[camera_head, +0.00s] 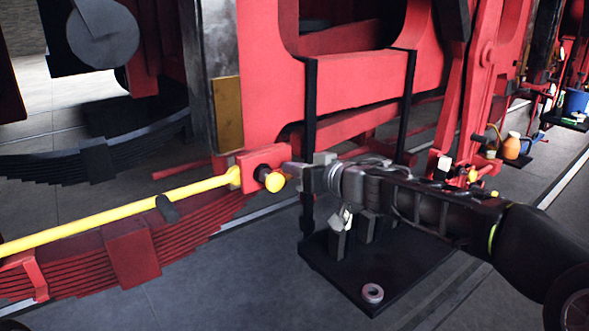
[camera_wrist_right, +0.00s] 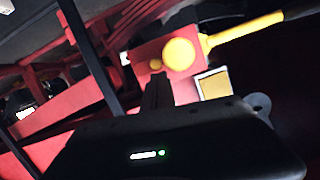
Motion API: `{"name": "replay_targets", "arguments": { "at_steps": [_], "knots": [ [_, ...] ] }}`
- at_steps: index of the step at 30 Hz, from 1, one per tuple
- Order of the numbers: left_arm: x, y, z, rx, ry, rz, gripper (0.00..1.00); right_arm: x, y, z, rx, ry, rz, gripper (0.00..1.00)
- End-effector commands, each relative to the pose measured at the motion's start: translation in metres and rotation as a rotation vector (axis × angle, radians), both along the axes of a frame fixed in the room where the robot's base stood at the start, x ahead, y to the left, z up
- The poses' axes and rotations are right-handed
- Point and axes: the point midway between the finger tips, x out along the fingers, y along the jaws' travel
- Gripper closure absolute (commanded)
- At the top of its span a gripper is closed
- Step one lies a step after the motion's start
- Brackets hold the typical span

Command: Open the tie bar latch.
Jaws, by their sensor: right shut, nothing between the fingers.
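The yellow tie bar (camera_head: 110,212) runs from the lower left up to a red block (camera_head: 247,160) on the red frame. A dark grip (camera_head: 167,209) sits on the bar. A yellow round knob (camera_head: 275,181) on a short dark stem sticks out of the block; I take it for the latch handle. My right gripper (camera_head: 288,172) is shut and empty, its tips close beside the knob; I cannot tell if they touch. In the right wrist view, the knob (camera_wrist_right: 178,54) is just past the dark fingers (camera_wrist_right: 157,88), with the bar (camera_wrist_right: 245,32) behind. My left gripper is out of view.
Two black uprights (camera_head: 310,110) stand close behind my right gripper. A black stand base (camera_head: 345,270) below holds a tape roll (camera_head: 372,293) and small dark blocks. A red leaf spring (camera_head: 130,250) lies under the bar. Open grey floor is in front.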

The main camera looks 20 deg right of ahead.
Motion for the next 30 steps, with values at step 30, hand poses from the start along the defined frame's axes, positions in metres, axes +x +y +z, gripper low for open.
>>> {"name": "replay_targets", "arguments": {
  "at_steps": [30],
  "knots": [
    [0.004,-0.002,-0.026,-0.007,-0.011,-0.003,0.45,-0.002,0.006,-0.007,-0.49,-0.194,0.0,1.0]
  ]
}}
